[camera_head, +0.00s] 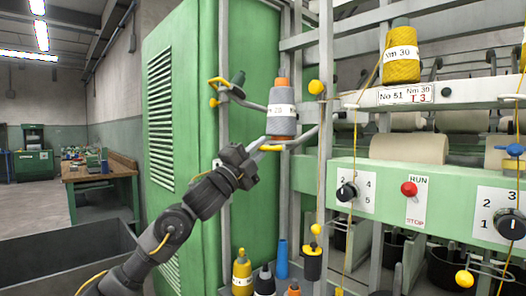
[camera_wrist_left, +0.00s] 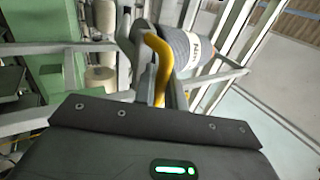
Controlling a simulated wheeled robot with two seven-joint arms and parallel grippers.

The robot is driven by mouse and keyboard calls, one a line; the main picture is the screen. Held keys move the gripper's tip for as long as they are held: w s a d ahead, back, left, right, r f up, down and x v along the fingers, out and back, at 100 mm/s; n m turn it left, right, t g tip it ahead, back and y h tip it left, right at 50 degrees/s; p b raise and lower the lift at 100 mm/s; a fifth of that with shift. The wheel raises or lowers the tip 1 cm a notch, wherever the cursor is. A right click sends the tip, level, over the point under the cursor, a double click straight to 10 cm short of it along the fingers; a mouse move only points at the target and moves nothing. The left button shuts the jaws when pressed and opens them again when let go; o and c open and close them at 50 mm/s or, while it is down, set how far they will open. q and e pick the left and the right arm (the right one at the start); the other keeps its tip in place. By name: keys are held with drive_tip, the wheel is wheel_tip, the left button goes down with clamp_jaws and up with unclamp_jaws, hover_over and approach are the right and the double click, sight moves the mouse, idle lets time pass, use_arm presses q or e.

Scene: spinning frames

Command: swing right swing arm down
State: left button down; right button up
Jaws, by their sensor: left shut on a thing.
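The right swing arm (camera_head: 305,136) is a grey bar with a yellow handle (camera_head: 273,148), and it stands out from a grey post beside the green cabinet. It carries an upright grey yarn cone (camera_head: 282,118) with a white label and orange top. My left gripper (camera_head: 253,158) reaches up from below and is shut at the yellow handle, under and left of the cone. In the left wrist view the yellow handle (camera_wrist_left: 158,62) runs down behind my gripper's dark edge, so the fingertips are hidden. The grey cone (camera_wrist_left: 187,50) shows behind it. My right gripper is out of view.
Another swing arm (camera_head: 237,92) with a yellow handle sits up to the left. The green cabinet (camera_head: 180,130) stands close behind my left arm. The control panel (camera_head: 440,190) with knobs and a red button is at right. Several spools, including a yellow one (camera_head: 242,272), stand below.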

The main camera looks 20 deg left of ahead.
drive_tip(key=shift+r, duration=0.2)
use_arm(q)
drive_tip(key=c, duration=1.8)
unclamp_jaws()
